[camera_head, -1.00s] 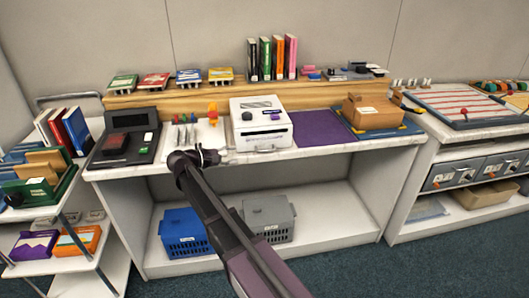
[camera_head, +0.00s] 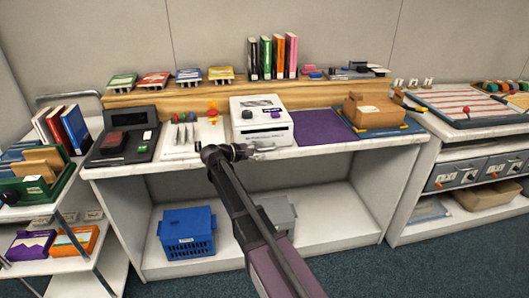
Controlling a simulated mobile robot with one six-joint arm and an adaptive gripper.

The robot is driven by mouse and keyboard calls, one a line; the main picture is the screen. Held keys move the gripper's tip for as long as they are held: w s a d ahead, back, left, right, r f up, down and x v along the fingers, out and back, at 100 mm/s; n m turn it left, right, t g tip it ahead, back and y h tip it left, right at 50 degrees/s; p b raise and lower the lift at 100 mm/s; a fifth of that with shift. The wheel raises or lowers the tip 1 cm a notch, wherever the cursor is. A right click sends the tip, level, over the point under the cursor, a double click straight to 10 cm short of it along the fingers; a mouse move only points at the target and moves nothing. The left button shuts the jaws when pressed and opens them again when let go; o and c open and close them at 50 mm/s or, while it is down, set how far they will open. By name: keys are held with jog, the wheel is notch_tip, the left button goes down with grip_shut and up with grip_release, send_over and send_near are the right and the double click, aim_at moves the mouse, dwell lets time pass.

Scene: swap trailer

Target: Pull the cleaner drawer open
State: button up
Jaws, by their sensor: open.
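The white cleaner box (camera_head: 261,119) stands on the counter in the middle, with dark controls on top and a front face turned toward me. A separate drawer edge or handle is too small to make out. My gripper (camera_head: 268,150) is at the counter's front edge, just in front of the lower front of the white box, pointing right. It is open, and nothing shows between its fingers. I cannot tell whether it touches the box.
A tool tray (camera_head: 185,136) and dark terminal (camera_head: 124,138) stand left of the box. A purple mat (camera_head: 310,127) and cardboard box (camera_head: 373,109) are to its right.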

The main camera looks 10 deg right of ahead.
jog(key=shift+x, duration=1.15)
grip_shut()
